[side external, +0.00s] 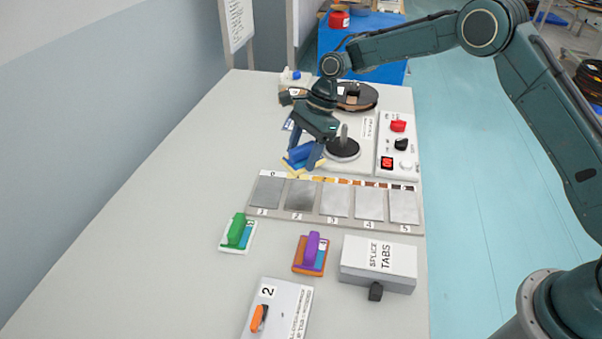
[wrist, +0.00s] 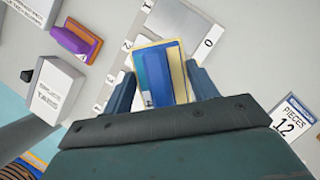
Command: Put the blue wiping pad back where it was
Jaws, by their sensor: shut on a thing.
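The blue wiping pad (side external: 301,152) has a blue grip on a pale yellow base. My gripper (side external: 303,161) is shut on it, with one finger on each side of the blue grip. In the wrist view the pad (wrist: 155,74) sits between the fingers of my gripper (wrist: 163,88). In the side view the pad is by the far edge of the grey strip of numbered metal plates (side external: 250,213), behind plates 1 and 2. I cannot tell whether it touches the table or hangs just above. My gripper hides part of it.
A green pad (side external: 238,232) and a purple pad (side external: 312,252) lie in front of the strip. A splice tabs box (side external: 378,262) and a box marked 2 (side external: 277,306) stand nearer. A spindle (side external: 343,148) and control panel (side external: 398,150) are right of my gripper. The table's left side is clear.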

